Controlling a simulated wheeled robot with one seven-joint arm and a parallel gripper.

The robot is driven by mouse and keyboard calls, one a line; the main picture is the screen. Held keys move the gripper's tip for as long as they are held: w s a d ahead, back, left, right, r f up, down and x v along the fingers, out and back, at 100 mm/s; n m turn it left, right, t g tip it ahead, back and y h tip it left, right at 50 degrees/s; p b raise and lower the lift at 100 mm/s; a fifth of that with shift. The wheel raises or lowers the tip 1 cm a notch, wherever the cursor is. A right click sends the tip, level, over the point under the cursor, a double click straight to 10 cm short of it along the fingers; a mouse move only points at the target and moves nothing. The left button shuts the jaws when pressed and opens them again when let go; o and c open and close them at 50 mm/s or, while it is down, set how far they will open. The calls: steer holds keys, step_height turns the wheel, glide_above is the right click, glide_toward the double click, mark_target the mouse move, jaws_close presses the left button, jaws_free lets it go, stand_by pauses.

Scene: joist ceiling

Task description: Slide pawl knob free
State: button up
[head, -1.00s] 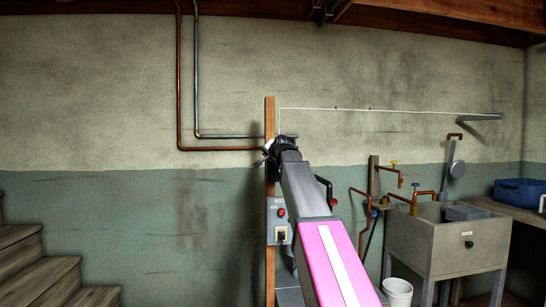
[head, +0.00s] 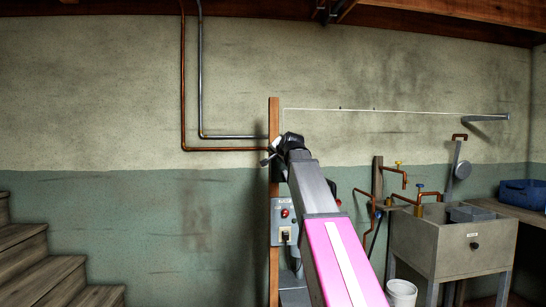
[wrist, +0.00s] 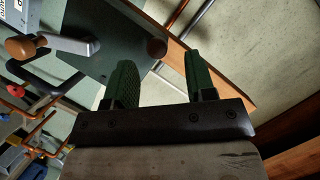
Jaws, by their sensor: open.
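In the wrist view, a round dark brown knob (wrist: 157,48) sits at the edge of a dark plate (wrist: 112,52), probably the pawl knob. My gripper (wrist: 160,62) is open, its two green fingers apart. The knob appears in line with the gap, just beyond the fingertips and nearer the left finger. I cannot tell how deep the gap to it is. Nothing is held. In the head view my gripper (head: 268,158) is beside the wooden post (head: 274,205); my arm hides the knob there.
A grey crank with a wooden handle (wrist: 20,47) lies left in the wrist view. A switch box (head: 285,222) with a red button is below my gripper. Copper pipes, a sink (head: 450,243) and a bucket (head: 401,292) stand right. Stairs (head: 40,265) are left.

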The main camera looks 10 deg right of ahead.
steer(key=v, duration=0.6)
steer(key=shift+s, duration=0.15)
steer(key=s+f+n+g+h, duration=0.1)
steer(key=s+f+n+g, duration=0.2)
steer(key=f, duration=1.7)
steer(key=s+f+g+h, duration=0.15)
steer(key=f+g, duration=0.25)
steer(key=f, duration=1.6)
steer(key=s+f+n+g, duration=0.2)
steer(key=s+f+g, duration=0.1)
steer(key=s+f, duration=0.8)
steer(key=s+f+n+g, duration=0.1)
steer(key=s+f+g, duration=0.3)
steer(key=s+f, duration=0.7)
step_height(320, 180, down, 7)
steer(key=shift+s+d+r+n+h, duration=0.15)
steer(key=shift+s+d+n+h, duration=0.25)
steer(key=shift+d+h, duration=0.1)
